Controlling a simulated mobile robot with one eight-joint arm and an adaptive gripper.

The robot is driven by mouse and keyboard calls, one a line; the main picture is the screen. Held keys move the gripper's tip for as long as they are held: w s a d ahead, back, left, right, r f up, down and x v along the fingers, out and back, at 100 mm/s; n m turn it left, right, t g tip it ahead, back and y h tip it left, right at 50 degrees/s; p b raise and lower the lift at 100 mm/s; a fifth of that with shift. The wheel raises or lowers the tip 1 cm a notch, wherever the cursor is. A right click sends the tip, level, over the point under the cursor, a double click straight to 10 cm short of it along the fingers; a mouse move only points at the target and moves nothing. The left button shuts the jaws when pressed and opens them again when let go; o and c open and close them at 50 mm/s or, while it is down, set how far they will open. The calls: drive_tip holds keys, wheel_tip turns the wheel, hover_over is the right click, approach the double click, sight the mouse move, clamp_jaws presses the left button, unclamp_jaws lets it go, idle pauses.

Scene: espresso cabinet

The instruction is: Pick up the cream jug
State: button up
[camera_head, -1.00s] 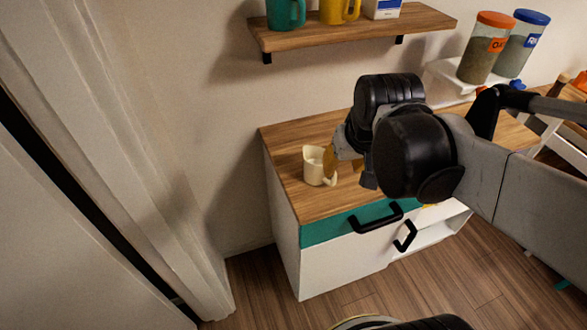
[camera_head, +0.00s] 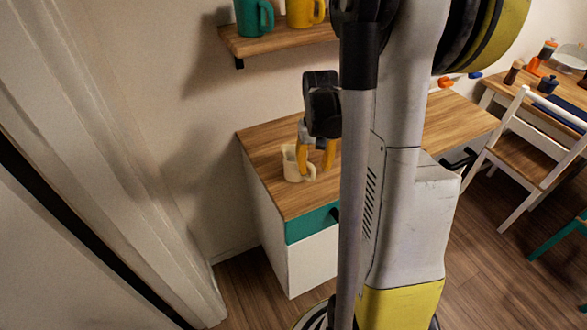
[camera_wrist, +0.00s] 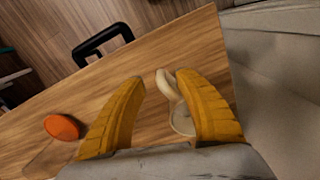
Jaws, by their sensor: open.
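The cream jug (camera_head: 291,168) stands upright on the wooden top of the cabinet, near its left end. In the wrist view the jug (camera_wrist: 181,118) lies beside the right finger, which hides part of it; its handle is turned into the gap between the fingers. My gripper (camera_head: 316,164) points down with its yellow fingers apart, at the jug's right side. The left finger in the head view overlaps the jug, and I cannot tell whether they touch. In the wrist view my gripper (camera_wrist: 157,82) is open and holds nothing.
A wall shelf (camera_head: 280,40) with a teal mug (camera_head: 252,17) and a yellow mug (camera_head: 305,12) hangs above the cabinet top (camera_head: 268,140). An orange-lidded jar (camera_wrist: 62,127) shows in the wrist view. A white chair (camera_head: 525,150) stands at the right. My arm hides the cabinet's middle.

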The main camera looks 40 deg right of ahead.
sight(313, 182)
wheel_tip(313, 182, down, 6)
drive_tip(key=shift+r+b, duration=0.1)
drive_tip(key=shift+b, duration=1)
drive_tip(key=shift+r, duration=0.1)
clamp_jaws()
